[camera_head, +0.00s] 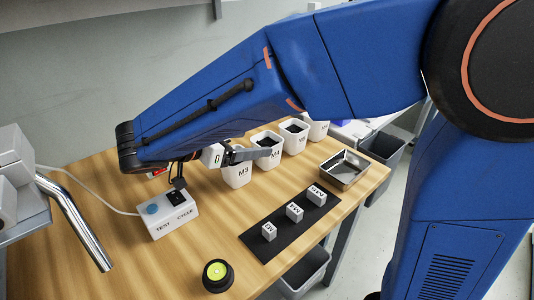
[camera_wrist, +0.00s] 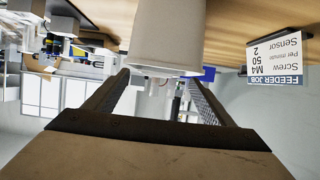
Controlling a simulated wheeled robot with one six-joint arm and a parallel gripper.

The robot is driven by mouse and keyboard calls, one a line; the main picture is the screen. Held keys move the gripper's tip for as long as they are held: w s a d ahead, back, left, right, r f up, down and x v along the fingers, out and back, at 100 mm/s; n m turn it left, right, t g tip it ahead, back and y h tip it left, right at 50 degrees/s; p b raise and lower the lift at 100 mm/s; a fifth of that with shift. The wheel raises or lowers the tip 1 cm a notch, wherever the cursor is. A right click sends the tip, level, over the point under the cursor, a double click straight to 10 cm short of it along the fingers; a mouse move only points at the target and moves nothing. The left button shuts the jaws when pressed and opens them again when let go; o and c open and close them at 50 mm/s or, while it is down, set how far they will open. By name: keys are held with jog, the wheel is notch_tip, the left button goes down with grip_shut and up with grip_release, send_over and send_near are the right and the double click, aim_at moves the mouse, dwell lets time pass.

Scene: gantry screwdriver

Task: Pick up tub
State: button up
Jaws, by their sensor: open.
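Several white tubs stand in a row on the wooden table in the head view. The M3 tub (camera_head: 236,174) is nearest my gripper, then the M4 tub (camera_head: 266,147) and the M5 tub (camera_head: 294,137); another at the far end is partly hidden by my arm. My gripper (camera_head: 220,165) is open, with a finger by the M3 tub's rim. In the wrist view, a white tub (camera_wrist: 168,35) appears upside down just past and between the fingertips of my gripper (camera_wrist: 160,78). Its label is out of sight there, and I cannot tell whether the fingers touch it.
A test-cycle button box (camera_head: 170,211) sits left of the tubs. A black strip (camera_head: 285,235) with several marked blocks and a metal tray (camera_head: 344,170) lie in front. A black-green round item (camera_head: 217,275) is nearby. A feeder job card (camera_wrist: 278,58) shows in the wrist view.

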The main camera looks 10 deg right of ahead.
aim_at(275, 141)
jog(key=shift+x, duration=3.6)
jog(key=shift+s+f, duration=0.15)
jog(key=shift+c, duration=0.7)
jog(key=c, duration=1)
jog(key=shift+c, duration=0.7)
